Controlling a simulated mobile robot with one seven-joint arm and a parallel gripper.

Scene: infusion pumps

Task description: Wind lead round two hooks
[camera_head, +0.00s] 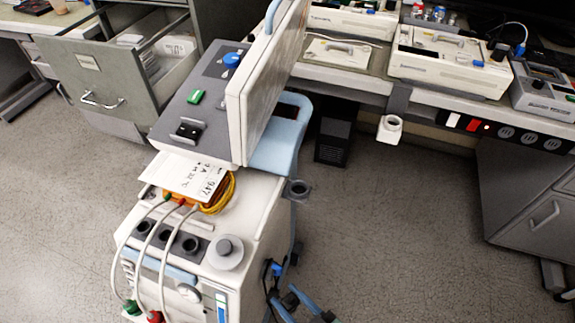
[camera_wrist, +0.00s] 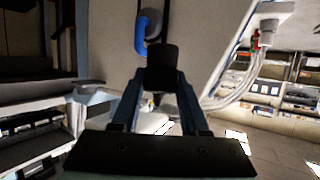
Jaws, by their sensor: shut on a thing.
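In the wrist view my gripper (camera_wrist: 162,88) is shut on a dark, blocky piece (camera_wrist: 162,65). Two thin dark strands run up from this piece, one at each side; they look like a lead, but I cannot tell for sure. A blue hook-shaped part (camera_wrist: 148,35) on a pale panel shows just above the held piece, beside the left strand. I cannot tell whether they touch. A second hook is not clearly visible. In the head view the white trolley unit (camera_head: 262,190) stands in the middle.
White leads (camera_head: 165,255) with coloured plugs loop down the trolley's front. A yellow coil (camera_head: 228,190) lies under a white card (camera_head: 198,177) on its top. An open drawer (camera_head: 105,80) is at the left, and benches with devices (camera_head: 450,58) are behind.

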